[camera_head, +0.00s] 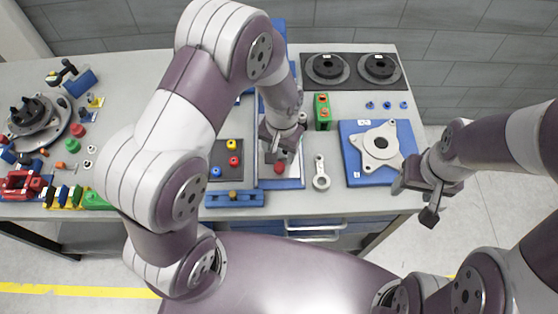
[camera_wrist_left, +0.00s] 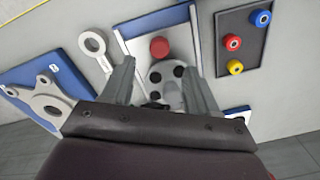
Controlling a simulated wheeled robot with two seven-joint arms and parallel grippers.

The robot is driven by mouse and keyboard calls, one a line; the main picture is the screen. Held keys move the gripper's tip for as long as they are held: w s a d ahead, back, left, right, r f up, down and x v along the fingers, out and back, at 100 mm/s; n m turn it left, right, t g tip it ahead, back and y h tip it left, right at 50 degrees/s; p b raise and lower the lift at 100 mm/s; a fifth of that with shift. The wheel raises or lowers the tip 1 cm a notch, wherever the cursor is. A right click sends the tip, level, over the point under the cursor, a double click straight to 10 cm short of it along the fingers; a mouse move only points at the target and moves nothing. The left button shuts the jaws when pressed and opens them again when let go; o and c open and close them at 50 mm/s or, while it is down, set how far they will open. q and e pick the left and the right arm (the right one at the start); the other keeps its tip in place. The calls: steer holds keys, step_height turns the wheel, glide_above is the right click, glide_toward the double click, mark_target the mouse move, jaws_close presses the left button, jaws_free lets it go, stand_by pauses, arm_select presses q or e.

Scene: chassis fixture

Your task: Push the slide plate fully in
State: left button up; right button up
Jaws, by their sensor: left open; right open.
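The slide plate is a grey piece with dark round holes in the left wrist view (camera_wrist_left: 168,72), with a red knob (camera_wrist_left: 159,47) at its end. It sits in a blue-edged, light-coloured track (camera_head: 293,183). In the head view the red knob (camera_head: 279,168) shows just in front of my left gripper (camera_head: 277,153), which hides most of the plate. My left gripper is open above the track, its fingers (camera_wrist_left: 161,78) on either side of the plate in the wrist view. I cannot tell whether they touch it. My right gripper (camera_head: 431,203) is open and empty off the table's right front edge.
A dark board with coloured knobs (camera_head: 226,158) lies left of the track. A ring-ended link (camera_head: 321,175) and a blue plate with a metal flange (camera_head: 354,171) lie to the right. A green block (camera_head: 322,112) stands close behind. Bare table separates the link and blue plate.

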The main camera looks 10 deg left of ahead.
mark_target(279, 166)
arm_select(q)
steer(key=f, duration=0.3)
steer(key=f+p, duration=0.1)
steer(key=f, duration=0.2)
steer(key=shift+w+f, duration=0.2)
steer(key=shift+f, duration=0.15)
steer(key=shift+s+f, duration=0.1)
steer(key=shift+f, duration=0.45)
arm_select(e)
steer(key=shift+w+r, duration=0.1)
steer(key=shift+r, duration=0.7)
steer(key=shift+d, duration=0.1)
